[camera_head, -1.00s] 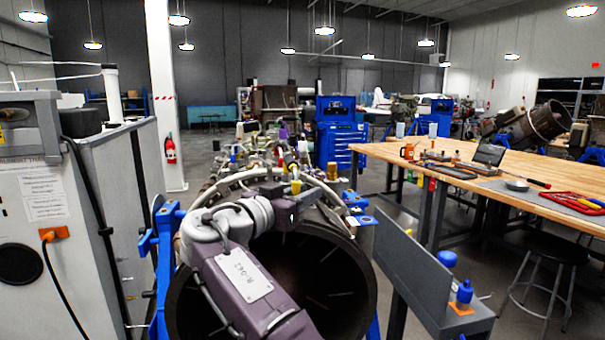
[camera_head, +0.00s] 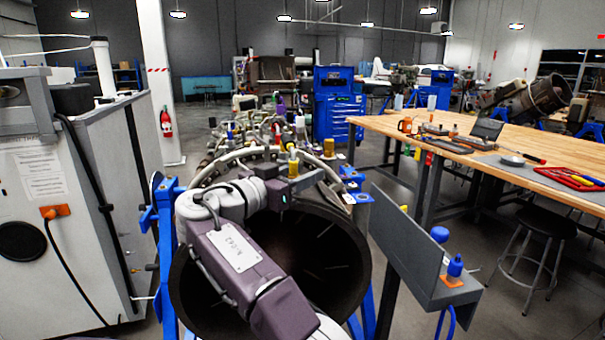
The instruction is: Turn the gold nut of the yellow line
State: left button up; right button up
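The turbine (camera_head: 345,235) stands on a blue stand, its round dark opening facing me and its top crowded with pipes and fittings. A yellow-topped fitting (camera_head: 293,168) stands on its upper side; it may belong to the yellow line, but the nut itself is too small to make out. A gold cylinder (camera_head: 328,147) stands a little to its right.
A grey cabinet (camera_head: 85,220) stands close on the left. A grey shelf with blue-capped bottles (camera_head: 455,266) is at the right of the turbine. A wooden workbench (camera_head: 480,160) with tools, a stool (camera_head: 547,222) and a blue tool chest (camera_head: 337,110) are farther back.

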jog(key=shift+s, duration=0.1)
jog(key=p+v, duration=0.1)
jog(key=v, duration=0.7)
jog(key=shift+r, duration=0.2)
jog(key=shift+s+a+f, duration=0.15)
jog(key=shift+s+a, duration=0.15)
jog(key=shift+a, duration=0.05)
